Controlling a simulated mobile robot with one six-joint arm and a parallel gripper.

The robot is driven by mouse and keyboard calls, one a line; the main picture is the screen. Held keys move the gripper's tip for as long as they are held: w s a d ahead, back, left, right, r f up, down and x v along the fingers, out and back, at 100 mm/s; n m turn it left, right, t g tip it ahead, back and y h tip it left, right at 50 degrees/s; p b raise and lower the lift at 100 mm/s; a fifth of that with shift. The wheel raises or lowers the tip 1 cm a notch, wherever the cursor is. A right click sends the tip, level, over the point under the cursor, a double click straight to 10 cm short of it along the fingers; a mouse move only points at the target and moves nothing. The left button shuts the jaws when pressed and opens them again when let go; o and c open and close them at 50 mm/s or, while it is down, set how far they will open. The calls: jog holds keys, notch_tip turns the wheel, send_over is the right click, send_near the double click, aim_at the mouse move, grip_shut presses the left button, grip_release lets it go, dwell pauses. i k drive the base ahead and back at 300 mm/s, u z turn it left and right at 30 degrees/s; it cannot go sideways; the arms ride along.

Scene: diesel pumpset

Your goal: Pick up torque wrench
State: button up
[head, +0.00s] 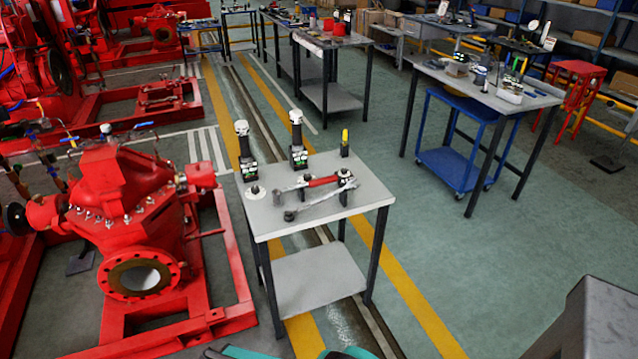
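Two long hand tools lie on the near grey table (365,192). One has a red handle (322,181) and lies nearly across the table. The other is a silver-grey wrench-like tool (322,199) lying slantwise just in front of it, with a dark round end at the left. I cannot tell for sure which is the torque wrench. They lie very close together, and their right ends seem to meet or overlap. My gripper is not in view. Only teal and dark pieces, likely of my own arm, show at the bottom edge.
A red pump (130,215) on a red frame is close at left. Green floor (470,265) is open at right.

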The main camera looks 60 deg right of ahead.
aim_at(277, 198)
jog(key=u, duration=0.05)
jog(key=i, duration=1)
jog(key=z, duration=0.05)
